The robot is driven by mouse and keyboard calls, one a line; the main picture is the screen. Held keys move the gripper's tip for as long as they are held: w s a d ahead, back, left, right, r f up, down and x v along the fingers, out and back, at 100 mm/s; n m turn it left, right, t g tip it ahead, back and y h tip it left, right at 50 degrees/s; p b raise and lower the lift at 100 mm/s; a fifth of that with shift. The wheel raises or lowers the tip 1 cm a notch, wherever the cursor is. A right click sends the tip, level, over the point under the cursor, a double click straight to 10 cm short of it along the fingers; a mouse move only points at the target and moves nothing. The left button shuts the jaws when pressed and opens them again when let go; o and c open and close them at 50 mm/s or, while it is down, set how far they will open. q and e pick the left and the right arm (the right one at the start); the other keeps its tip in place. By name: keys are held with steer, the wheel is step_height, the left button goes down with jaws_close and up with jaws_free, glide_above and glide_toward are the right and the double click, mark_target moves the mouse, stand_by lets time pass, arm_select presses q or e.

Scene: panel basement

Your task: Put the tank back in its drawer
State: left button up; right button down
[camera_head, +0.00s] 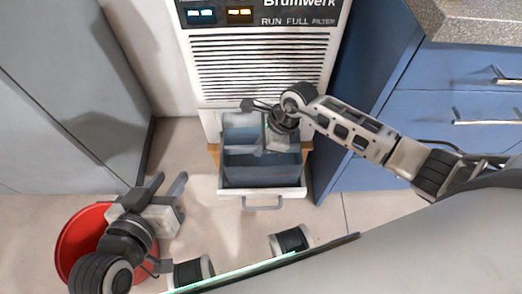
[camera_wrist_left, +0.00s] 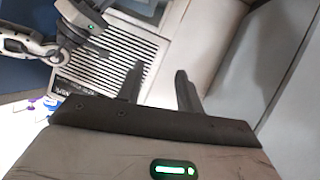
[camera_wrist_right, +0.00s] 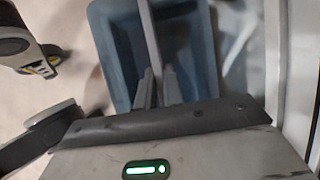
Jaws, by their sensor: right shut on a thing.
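The tank (camera_head: 240,165) is a blue-grey open bin with a pale bar handle across it. It is in or just over the open white drawer (camera_head: 290,192) at the foot of the machine; I cannot tell whether it rests on the drawer floor. My right gripper (camera_head: 268,128) is over the tank, shut on its handle. In the right wrist view the fingers (camera_wrist_right: 157,88) close on the pale bar, with the tank (camera_wrist_right: 112,50) below.
The machine (camera_head: 262,65) with a slatted grille stands behind the drawer. The red bucket (camera_head: 70,240) is on the floor at lower left. A grey cabinet (camera_head: 70,90) stands left and blue cabinets (camera_head: 420,110) right. Floor is clear between bucket and drawer.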

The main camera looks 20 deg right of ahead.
steer(key=shift+f, duration=0.2)
steer(key=c, duration=1.5)
jaws_free()
